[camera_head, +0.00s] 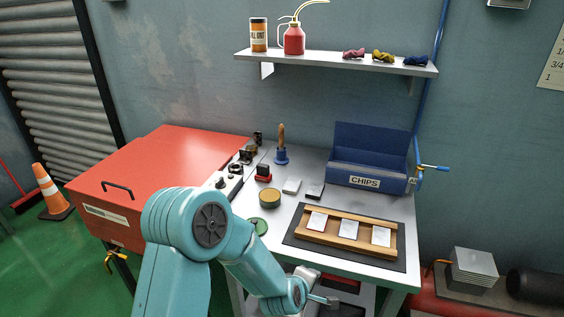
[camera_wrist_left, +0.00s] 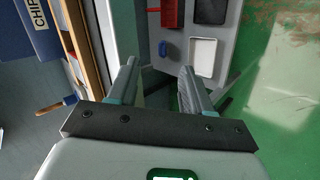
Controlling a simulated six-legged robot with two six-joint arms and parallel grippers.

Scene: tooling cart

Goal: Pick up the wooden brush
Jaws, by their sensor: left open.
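The wooden brush (camera_head: 281,138) stands upright on the grey cart top, left of the blue bin, with its wooden handle up and a blue lower end. A wooden handle with a blue end, which looks like this brush (camera_wrist_left: 52,106), shows at the left of the left wrist view. My left gripper (camera_head: 331,301) is in front of the cart's front edge, low and well apart from the brush. Its two fingers (camera_wrist_left: 160,78) are spread with nothing between them. My right gripper is in neither view.
The blue CHIPS bin (camera_head: 368,165) stands right of the brush. A wooden tray with white cards (camera_head: 346,249) lies on a dark mat at the front. A yellow-brown tin (camera_head: 270,198), a red-and-black item (camera_head: 263,173) and a red tool chest (camera_head: 165,165) are to the left. A shelf (camera_head: 335,62) hangs above.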

